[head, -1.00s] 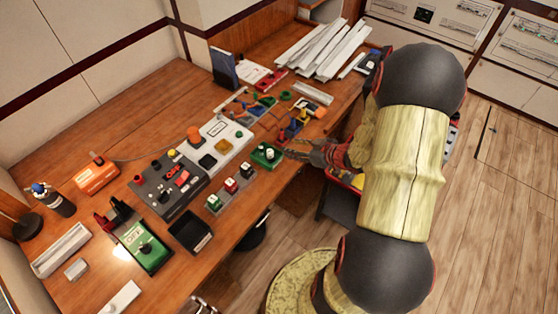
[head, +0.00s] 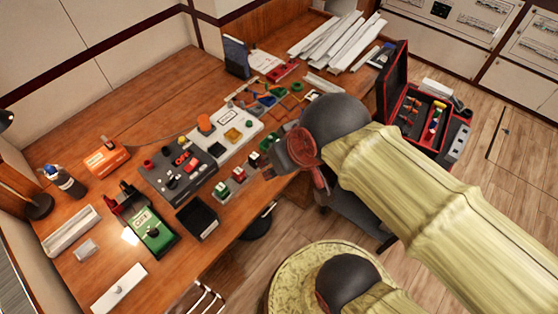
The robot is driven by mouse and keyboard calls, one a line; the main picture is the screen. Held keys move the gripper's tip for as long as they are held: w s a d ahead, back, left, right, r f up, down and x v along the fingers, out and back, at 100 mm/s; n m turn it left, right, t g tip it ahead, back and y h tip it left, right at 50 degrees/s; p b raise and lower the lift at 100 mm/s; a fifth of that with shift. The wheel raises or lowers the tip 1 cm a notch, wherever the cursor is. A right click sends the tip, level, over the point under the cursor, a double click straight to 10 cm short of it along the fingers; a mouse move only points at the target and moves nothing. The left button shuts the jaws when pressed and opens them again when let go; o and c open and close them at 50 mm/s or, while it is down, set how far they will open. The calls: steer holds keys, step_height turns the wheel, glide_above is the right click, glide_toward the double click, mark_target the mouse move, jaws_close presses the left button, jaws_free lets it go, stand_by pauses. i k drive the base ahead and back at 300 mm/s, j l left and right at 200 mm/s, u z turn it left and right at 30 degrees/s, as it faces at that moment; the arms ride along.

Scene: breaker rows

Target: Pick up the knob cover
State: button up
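I cannot tell for sure which item is the knob cover. Candidates are an orange cylindrical piece (head: 205,123) on the white panel (head: 250,128) and small caps on the row of blocks, with a red one (head: 239,174) and a green one (head: 221,190). My gripper (head: 270,172) is at the desk's front edge, just right of that row. My wrist and forearm cover most of it, so its fingers and anything between them are hidden.
A black control box (head: 178,172), a green device (head: 152,238) and a black open tray (head: 197,219) stand left of the row. An orange box (head: 106,156) is farther back. An open red toolbox (head: 422,108) stands right of the desk. The desk's back left is clear.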

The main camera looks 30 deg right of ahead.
mark_target(117, 292)
steer(key=u, duration=0.4)
steer(key=j+u, duration=0.15)
steer(key=u, duration=0.3)
steer(key=j+u, duration=0.1)
steer(key=u, duration=0.3)
steer(key=j+u, duration=0.1)
steer(key=u, duration=0.3)
steer(key=i+j+z, duration=0.15)
steer(key=j+z, duration=0.2)
steer(key=j, duration=0.45)
steer(key=j+z, duration=0.35)
steer(key=j, duration=0.45)
steer(key=j+z, duration=0.35)
steer(key=j, duration=0.45)
